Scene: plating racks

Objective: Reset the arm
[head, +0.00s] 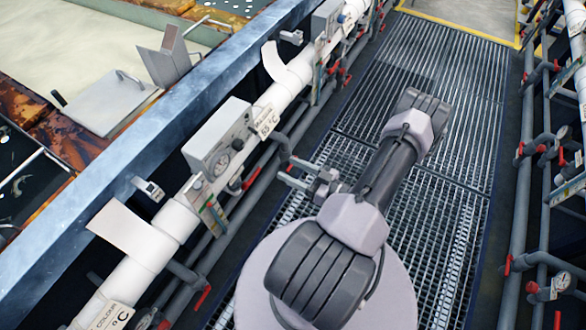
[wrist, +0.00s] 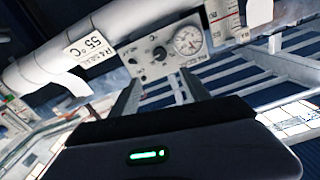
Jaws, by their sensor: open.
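My gripper (head: 298,182) is out to the left of my arm in the head view, above the grating and beside the pipe rack. Its two fingers are apart with nothing between them. In the wrist view my gripper (wrist: 158,98) shows its fingers past the dark housing with a green light, pointing toward a grey gauge box (wrist: 165,50). My arm is folded over the walkway, and part of its lower joints is hidden by its own links.
A white pipe (head: 180,215) with a "55 °C" label and a gauge box (head: 218,140) runs along the left, with red-handled valves below. Another valve rack (head: 525,200) lines the right. The grated walkway (head: 440,60) ahead is clear. A blue beam (head: 120,180) edges the tank area.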

